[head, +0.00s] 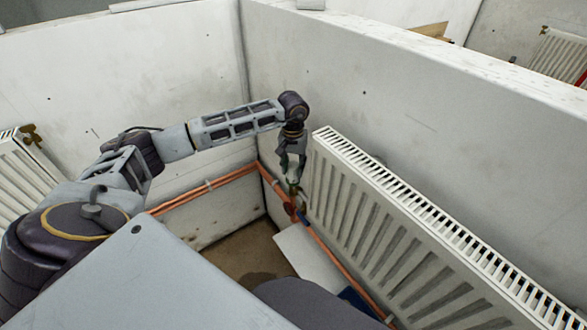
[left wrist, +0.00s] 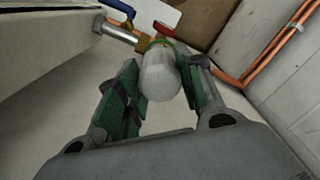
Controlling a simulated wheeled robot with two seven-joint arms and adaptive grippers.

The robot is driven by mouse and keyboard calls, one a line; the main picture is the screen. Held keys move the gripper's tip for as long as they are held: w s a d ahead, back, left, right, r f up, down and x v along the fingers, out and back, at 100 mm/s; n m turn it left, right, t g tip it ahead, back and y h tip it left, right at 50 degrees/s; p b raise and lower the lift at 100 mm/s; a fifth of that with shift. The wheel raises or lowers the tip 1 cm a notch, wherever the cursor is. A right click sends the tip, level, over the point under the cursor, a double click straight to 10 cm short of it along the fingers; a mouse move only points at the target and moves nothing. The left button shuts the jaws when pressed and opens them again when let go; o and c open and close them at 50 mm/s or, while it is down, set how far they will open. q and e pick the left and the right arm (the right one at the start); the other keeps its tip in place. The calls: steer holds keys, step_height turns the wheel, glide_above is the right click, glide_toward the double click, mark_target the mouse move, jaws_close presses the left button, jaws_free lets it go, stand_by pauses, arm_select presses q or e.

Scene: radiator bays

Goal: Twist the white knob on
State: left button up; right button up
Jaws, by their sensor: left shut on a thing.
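The white knob (left wrist: 160,76) is a pale rounded cylinder on a brass fitting (left wrist: 148,43) at the end of a metal pipe by the radiator. My left gripper (left wrist: 163,84) has its green-padded fingers on either side of the knob and is shut on it. My right gripper is in neither view.
Copper pipes (head: 205,188) run low along the walls and under the radiator. A valve with a blue handle (left wrist: 120,8) sits close to the fitting. A white sheet (head: 308,258) lies on the floor below. Pale partition walls (head: 150,70) enclose the bay.

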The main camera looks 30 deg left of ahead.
arm_select(q)
steer(key=shift+s+f+m+b, duration=0.1)
steer(key=shift+f+m+b, duration=0.2)
steer(key=shift+m, duration=0.3)
steer(key=shift+r+m, duration=0.1)
steer(key=shift+m, duration=0.2)
steer(key=shift+a, duration=0.1)
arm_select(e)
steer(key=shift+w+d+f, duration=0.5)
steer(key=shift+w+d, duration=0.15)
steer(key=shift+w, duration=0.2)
